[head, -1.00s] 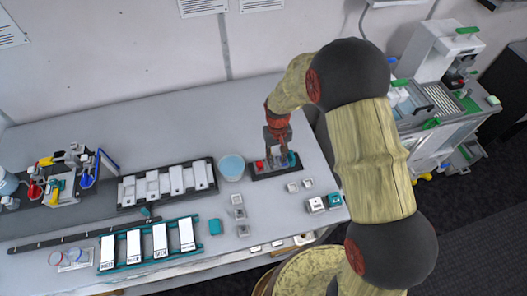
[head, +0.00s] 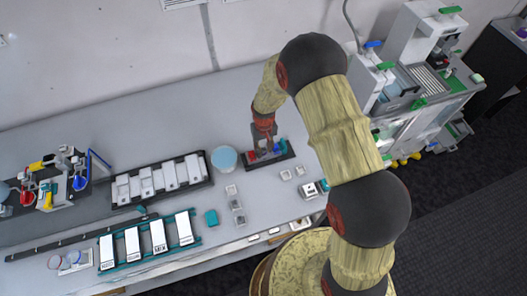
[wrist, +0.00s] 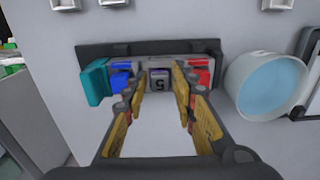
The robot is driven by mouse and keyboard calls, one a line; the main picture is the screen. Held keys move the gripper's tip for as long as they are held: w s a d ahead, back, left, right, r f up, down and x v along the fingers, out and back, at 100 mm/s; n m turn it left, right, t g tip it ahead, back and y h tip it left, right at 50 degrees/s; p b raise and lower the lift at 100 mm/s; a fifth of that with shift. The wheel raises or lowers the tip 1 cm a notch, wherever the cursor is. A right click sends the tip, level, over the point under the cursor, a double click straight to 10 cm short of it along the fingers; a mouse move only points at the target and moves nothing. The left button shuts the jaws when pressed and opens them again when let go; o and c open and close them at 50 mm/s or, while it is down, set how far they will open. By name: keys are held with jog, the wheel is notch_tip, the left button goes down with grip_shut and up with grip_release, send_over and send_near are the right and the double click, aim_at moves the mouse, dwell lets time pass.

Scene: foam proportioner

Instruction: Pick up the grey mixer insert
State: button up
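The grey mixer insert (wrist: 160,80), a small block with a dark marking on its face, sits in the middle of a dark rack (wrist: 200,46) in the wrist view. A blue piece (wrist: 122,80) and a teal piece (wrist: 95,82) stand to its left, and a red piece (wrist: 202,72) to its right. My gripper (wrist: 162,76) is open, with its fingers on either side of the grey insert; I cannot tell whether they touch it. In the head view my gripper (head: 265,148) is low over the rack (head: 284,157) and hides the grey insert.
A cup of pale blue liquid (wrist: 272,82) stands close beside the rack; it also shows in the head view (head: 225,158). Small square pieces (head: 286,175) lie in front. A tray with white slides (head: 160,180) is farther left. The table behind the rack is clear.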

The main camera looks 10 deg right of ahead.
jog(key=shift+c, duration=0.3)
grip_shut()
jog(key=shift+r, duration=0.1)
